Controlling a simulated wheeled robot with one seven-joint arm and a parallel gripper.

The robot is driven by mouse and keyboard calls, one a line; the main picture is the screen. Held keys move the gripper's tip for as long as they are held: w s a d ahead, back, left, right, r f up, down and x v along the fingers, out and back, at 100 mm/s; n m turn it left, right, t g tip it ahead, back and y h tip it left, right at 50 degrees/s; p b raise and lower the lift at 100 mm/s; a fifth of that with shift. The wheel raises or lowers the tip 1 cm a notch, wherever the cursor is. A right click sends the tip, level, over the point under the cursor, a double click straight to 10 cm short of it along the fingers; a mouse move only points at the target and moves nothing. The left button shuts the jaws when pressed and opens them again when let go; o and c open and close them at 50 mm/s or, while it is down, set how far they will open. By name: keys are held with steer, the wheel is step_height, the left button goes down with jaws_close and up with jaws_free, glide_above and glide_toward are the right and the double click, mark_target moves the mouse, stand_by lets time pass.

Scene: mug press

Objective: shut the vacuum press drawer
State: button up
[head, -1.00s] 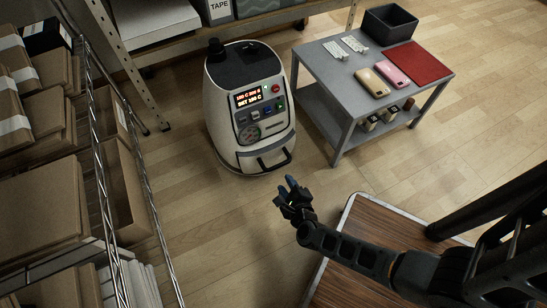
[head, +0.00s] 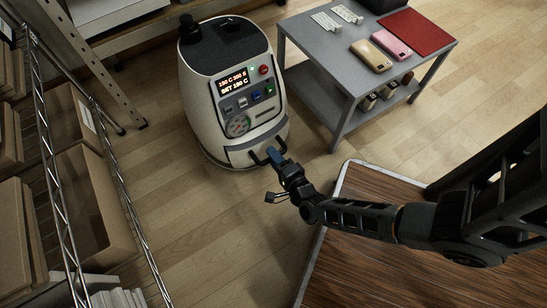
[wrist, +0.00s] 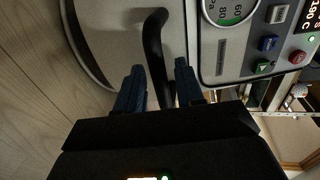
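The vacuum press (head: 205,85) is a rounded, cream-coloured machine with a lit display on the floor, left of centre in the head view. Its drawer front (head: 238,157) is low on the body, with a dark bar handle (head: 258,158). How far the drawer stands out is hard to tell. My gripper (head: 274,156) is at the right part of the handle. In the wrist view the handle (wrist: 154,40) runs between the two blue-grey fingers of my gripper (wrist: 160,82). The fingers are apart, with a gap visible beside the bar; the lower part of the handle is hidden.
A grey side table (head: 345,75) with phone cases and a red mat (head: 415,32) stands right of the press. A wire rack (head: 95,130) with boxes is at the left. A wood-topped surface (head: 375,270) lies under my arm. Floor is clear before the press.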

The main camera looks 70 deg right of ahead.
steer(key=shift+w+d, duration=0.15)
steer(key=shift+w, duration=0.05)
jaws_close()
stand_by(0.3)
